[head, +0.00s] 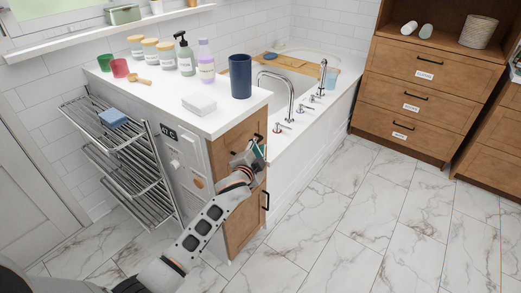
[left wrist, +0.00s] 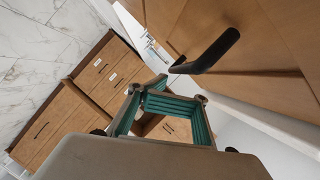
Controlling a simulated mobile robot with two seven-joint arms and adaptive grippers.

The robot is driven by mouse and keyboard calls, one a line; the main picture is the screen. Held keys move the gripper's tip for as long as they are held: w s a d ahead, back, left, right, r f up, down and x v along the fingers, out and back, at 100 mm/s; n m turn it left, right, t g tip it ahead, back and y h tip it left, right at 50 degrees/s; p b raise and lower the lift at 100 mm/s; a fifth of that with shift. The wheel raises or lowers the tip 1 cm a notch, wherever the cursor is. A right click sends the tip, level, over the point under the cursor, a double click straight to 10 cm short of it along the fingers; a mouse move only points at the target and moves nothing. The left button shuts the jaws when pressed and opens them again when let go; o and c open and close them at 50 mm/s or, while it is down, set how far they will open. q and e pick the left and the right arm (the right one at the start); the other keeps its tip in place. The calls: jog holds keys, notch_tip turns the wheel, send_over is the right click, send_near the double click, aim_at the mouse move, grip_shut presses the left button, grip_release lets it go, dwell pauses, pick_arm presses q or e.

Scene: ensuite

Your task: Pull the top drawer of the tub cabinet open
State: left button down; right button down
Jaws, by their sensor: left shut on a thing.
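The tub cabinet (head: 232,232) is wooden with a white top and stands at the end of the bathtub. Its top drawer (head: 228,144) shows a wooden front just under the white top and looks about flush with the cabinet. My left gripper (head: 254,153) is at this front, shut on the black drawer handle, which my fingers partly hide. In the left wrist view the dark handle (left wrist: 208,53) runs in beside the teal-lined fingers (left wrist: 165,92). The lower door has its own black handle (head: 265,200). My right gripper is out of view.
The white top holds a navy cup (head: 240,76), a white soap block (head: 199,103), bottles and jars. A chrome towel rack (head: 125,150) stands at the left. The bathtub (head: 318,105) and its taps lie beyond. Marble floor (head: 345,215) in front is clear; another drawer unit (head: 420,85) stands at right.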

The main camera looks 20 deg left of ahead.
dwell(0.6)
pick_arm(q)
jog(key=c, duration=2.4)
grip_release()
jog(key=shift+c, duration=0.2)
jog(key=shift+s, duration=0.15)
jog(key=v, duration=1.1)
jog(key=shift+s+r, duration=0.2)
jog(key=shift+s, duration=0.15)
